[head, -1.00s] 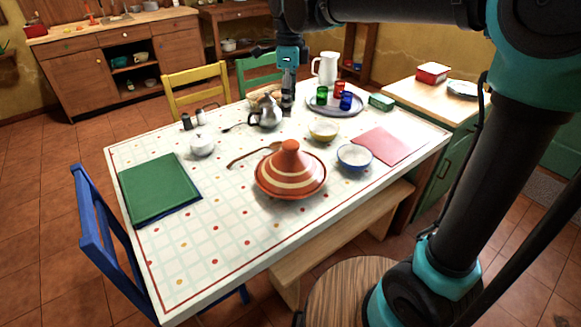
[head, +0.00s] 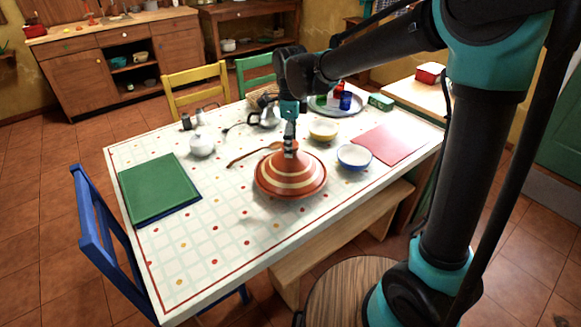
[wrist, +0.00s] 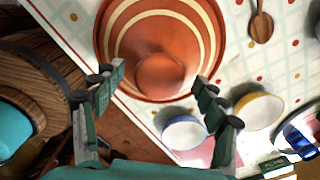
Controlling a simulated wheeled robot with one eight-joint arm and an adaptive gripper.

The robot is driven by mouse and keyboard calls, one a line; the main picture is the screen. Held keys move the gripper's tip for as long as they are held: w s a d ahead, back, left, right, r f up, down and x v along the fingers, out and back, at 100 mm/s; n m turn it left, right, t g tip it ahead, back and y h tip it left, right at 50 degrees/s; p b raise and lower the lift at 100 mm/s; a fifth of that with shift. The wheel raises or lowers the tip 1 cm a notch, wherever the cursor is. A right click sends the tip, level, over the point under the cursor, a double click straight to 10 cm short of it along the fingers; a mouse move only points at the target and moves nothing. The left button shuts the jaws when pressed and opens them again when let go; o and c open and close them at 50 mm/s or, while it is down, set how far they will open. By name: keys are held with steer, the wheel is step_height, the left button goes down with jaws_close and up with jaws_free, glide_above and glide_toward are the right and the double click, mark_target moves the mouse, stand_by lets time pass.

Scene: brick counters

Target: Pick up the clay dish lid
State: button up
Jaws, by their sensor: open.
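The clay dish lid (head: 289,172) is an orange-red cone with cream bands and a rounded knob on top. It sits on its dish near the front middle of the table, and its knob is partly hidden in the head view. In the wrist view the lid (wrist: 190,30) fills the upper middle, seen from above, with its knob (wrist: 158,75) toward the space between the fingers. My gripper (head: 290,148) points down over the top of the lid. In the wrist view my gripper (wrist: 158,85) is open, with one finger on each side of the knob. I cannot tell whether they touch.
A white bowl with a blue rim (head: 354,157) and a yellow bowl (head: 323,130) stand right of the lid. A wooden spoon (head: 250,154) lies to its left. A white sugar bowl (head: 202,145) and green mat (head: 158,187) are farther left. The table front (head: 222,262) is clear.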

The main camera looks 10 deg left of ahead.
steer(key=shift+f, duration=0.55)
jaws_close()
